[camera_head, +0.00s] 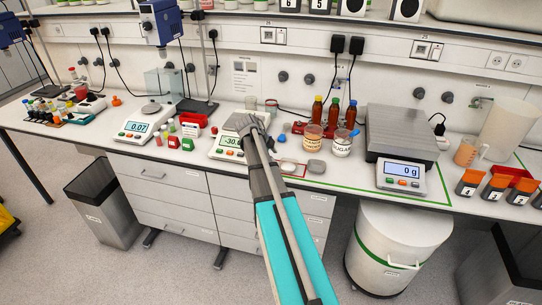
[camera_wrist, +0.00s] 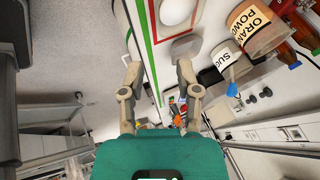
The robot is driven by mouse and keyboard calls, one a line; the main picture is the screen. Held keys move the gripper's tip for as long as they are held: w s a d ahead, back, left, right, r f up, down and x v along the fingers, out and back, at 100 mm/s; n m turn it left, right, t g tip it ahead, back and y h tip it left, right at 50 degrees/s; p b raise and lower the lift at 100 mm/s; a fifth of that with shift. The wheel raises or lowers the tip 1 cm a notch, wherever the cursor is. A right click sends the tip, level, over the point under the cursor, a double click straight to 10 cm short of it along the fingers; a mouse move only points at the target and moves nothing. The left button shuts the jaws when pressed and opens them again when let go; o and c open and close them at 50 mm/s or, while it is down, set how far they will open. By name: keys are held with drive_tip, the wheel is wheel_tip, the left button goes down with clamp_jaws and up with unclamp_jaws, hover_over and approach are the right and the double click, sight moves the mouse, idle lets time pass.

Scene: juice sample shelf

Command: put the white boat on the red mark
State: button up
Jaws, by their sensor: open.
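A pale, shallow dish (camera_head: 288,165), which looks like the white boat, lies on the bench within the red outlined mark (camera_head: 304,176). It shows as a white oval at the top edge in the wrist view (camera_wrist: 178,10). A grey rounded dish (camera_head: 316,166) lies just right of it, and also shows in the wrist view (camera_wrist: 185,47).
The middle balance (camera_head: 226,148) shows a negative reading. An orange powder jar (camera_head: 313,137) and a sugar jar (camera_head: 342,145) stand behind the dishes, with brown bottles (camera_head: 334,113) behind. A large scale (camera_head: 402,133) reading 0 g stands right. A green line (camera_head: 355,189) runs along the bench front.

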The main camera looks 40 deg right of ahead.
idle(0.3)
drive_tip(key=s+a+f+n+y, duration=0.1)
drive_tip(key=s+a+n+y, duration=0.1)
drive_tip(key=s+a+n, duration=0.3)
drive_tip(key=s+a+n+y, duration=0.2)
drive_tip(key=s+a+n, duration=0.4)
drive_tip(key=a+n, duration=0.8)
drive_tip(key=s+a+f+n+y, duration=0.1)
drive_tip(key=s+a+n+y, duration=0.1)
drive_tip(key=s+a+n, duration=0.3)
drive_tip(key=shift+s+a+f+n+t, duration=0.3)
drive_tip(key=shift+a+n, duration=2.1)
drive_tip(key=shift+a, duration=3.2)
drive_tip(key=shift+w, duration=0.1)
